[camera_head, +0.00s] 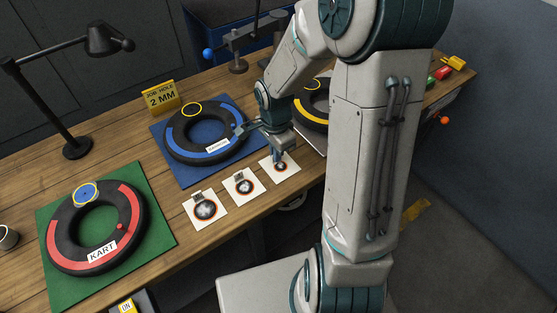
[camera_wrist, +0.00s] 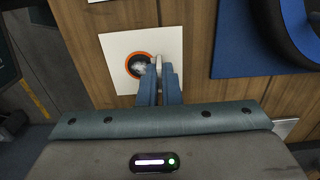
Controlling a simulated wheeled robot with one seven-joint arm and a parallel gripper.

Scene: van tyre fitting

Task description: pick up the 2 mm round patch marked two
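Three white cards lie in a row on the bench in the head view, each bearing a round, orange-rimmed patch: the left patch (camera_head: 205,209), the middle patch (camera_head: 244,187) and the right patch (camera_head: 281,167). Their number marks are too small to read. My gripper (camera_head: 277,157) is down at the right patch. In the wrist view, my gripper (camera_wrist: 160,72) has its fingers close together with a thin pale upright piece between the tips, at the right edge of the right patch (camera_wrist: 138,66). The fingers hide part of that patch, which is still over its card.
A sign (camera_head: 161,97) reading "JOB: HOLE 2 MM" stands behind the blue-marked tyre (camera_head: 181,146) on its blue mat (camera_head: 170,174). A red-marked tyre labelled KART (camera_head: 62,248) lies on a green mat (camera_head: 165,238). A yellow-marked tyre (camera_head: 312,122) is partly behind my arm.

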